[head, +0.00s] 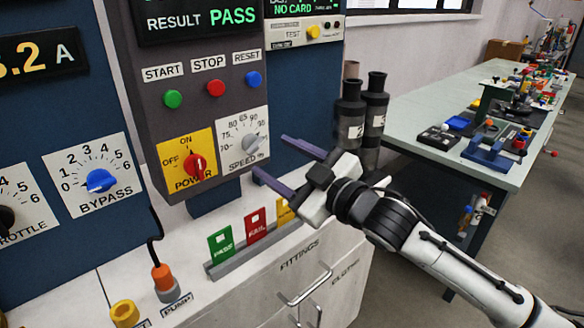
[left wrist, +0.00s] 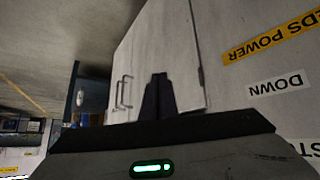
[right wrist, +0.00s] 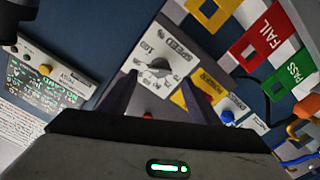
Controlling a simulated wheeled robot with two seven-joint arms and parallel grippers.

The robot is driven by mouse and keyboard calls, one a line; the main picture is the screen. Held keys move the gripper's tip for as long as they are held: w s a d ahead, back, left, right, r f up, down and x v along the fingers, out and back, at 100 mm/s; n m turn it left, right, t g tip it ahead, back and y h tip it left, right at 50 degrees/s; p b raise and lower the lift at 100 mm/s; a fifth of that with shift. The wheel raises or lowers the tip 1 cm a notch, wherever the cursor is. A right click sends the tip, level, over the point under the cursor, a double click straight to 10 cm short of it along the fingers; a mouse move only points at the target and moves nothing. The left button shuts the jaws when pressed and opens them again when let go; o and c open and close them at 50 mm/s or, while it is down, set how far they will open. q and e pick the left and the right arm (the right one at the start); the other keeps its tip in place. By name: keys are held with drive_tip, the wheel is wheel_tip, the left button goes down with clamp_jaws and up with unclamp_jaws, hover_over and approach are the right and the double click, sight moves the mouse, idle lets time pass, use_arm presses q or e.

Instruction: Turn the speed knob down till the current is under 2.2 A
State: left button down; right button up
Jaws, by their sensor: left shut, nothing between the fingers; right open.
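The speed knob (head: 250,143) is a grey dial on a white scale plate, low on the grey control box. It also shows in the right wrist view (right wrist: 158,66), upside down. The exact pointer setting is too small to read. My right gripper (head: 270,155) is open, its two purple-grey fingers pointing at the knob, apart from it and to its right. In the right wrist view the knob lies between and beyond the fingertips. The current display (head: 42,54) at left reads about 3.2 A, its first digit cut off. My left gripper (left wrist: 158,78) is shut and empty, facing a white cabinet.
The red power knob (head: 195,166) sits left of the speed knob. Start, stop and reset buttons (head: 215,88) are above. Green, red and yellow cards (head: 256,224) stand in a rack below. Dark bottles (head: 350,108) stand close behind my right gripper. A cluttered bench (head: 420,97) is at right.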

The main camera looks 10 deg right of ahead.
drive_tip(key=shift+v, duration=2.2)
drive_tip(key=shift+f, duration=0.1)
drive_tip(key=s+d+f+m+g+h, duration=0.15)
drive_tip(key=s+f+m, duration=0.35)
drive_tip(key=f, duration=0.8)
drive_tip(key=s+d+f+m+g+h, duration=0.1)
drive_tip(key=s+d+f+m+h, duration=0.15)
drive_tip(key=s+f, duration=0.75)
drive_tip(key=s+d+f+m+g+h, duration=0.1)
drive_tip(key=s+d+f+h, duration=0.1)
drive_tip(key=s+f, duration=0.5)
drive_tip(key=s+d+f+m+g+h, duration=0.2)
drive_tip(key=s+f, duration=0.5)
drive_tip(key=f, duration=0.5)
drive_tip(key=shift+d, duration=0.8)
drive_tip(key=shift+m+g, duration=0.25)
drive_tip(key=shift+c, duration=0.2)
